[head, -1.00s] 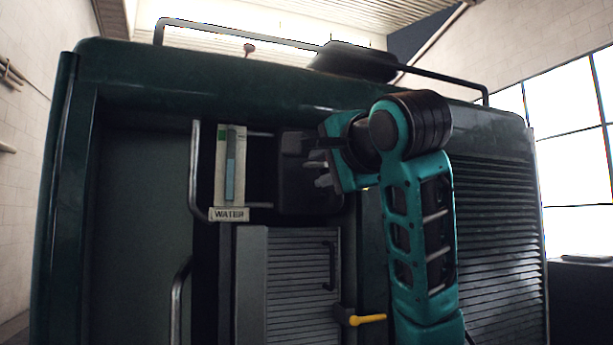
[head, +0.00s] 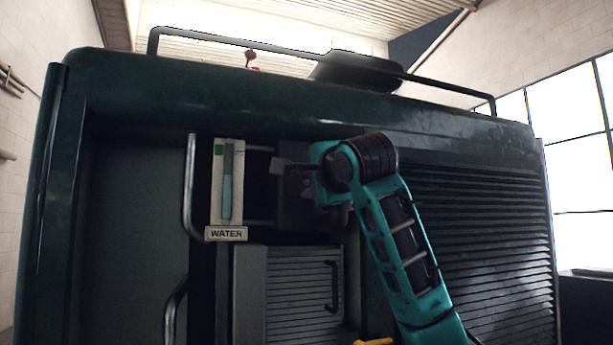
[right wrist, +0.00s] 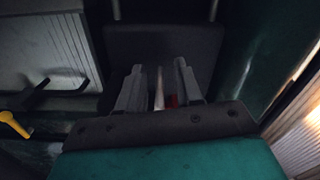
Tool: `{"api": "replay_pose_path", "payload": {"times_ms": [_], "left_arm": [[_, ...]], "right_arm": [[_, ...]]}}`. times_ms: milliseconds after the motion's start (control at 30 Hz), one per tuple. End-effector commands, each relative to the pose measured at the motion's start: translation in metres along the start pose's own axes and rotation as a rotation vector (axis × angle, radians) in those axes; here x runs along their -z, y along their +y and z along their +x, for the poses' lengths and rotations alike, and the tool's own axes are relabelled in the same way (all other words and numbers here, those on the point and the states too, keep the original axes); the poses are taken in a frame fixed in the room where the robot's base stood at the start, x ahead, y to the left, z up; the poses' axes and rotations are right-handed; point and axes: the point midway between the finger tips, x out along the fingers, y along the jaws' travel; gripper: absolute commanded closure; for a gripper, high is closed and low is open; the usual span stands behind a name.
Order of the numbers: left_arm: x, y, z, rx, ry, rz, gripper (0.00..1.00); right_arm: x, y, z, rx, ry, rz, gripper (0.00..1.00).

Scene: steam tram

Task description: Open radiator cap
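My right gripper (head: 276,166) reaches left from the teal arm, in front of the dark box (head: 298,210) beside the water gauge. In the right wrist view its two grey fingers (right wrist: 157,75) stand apart, so it is open. A thin pale rod (right wrist: 158,90) and a small red patch (right wrist: 172,101) show between the fingers; I cannot tell whether they touch anything. The dark box also shows in the right wrist view (right wrist: 165,45) beyond the fingertips. I cannot clearly make out a radiator cap. My left gripper is not in view.
A gauge labelled WATER (head: 227,185) and a metal rail (head: 188,185) are left of the gripper. A grey louvred door (head: 300,295) with a dark handle is below. A yellow lever (head: 374,342) is at the bottom edge. Louvres (head: 480,230) fill the right side.

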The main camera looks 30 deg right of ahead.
Motion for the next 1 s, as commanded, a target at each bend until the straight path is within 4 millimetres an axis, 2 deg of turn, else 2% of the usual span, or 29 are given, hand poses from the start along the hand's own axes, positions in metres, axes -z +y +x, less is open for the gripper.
{"api": "replay_pose_path", "payload": {"times_ms": [200, 467, 833, 1000], "left_arm": [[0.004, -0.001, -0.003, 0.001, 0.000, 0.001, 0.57], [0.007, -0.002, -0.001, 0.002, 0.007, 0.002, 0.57], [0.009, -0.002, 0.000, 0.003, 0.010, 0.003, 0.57], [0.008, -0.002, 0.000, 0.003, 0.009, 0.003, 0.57]], "right_arm": [[0.000, 0.000, 0.016, -0.001, 0.000, 0.001, 0.65], [0.000, 0.001, 0.018, 0.000, 0.000, 0.000, 0.65], [0.000, 0.000, 0.017, 0.000, 0.000, 0.000, 0.99], [0.000, 0.000, 0.017, 0.000, 0.000, 0.001, 1.00]]}}
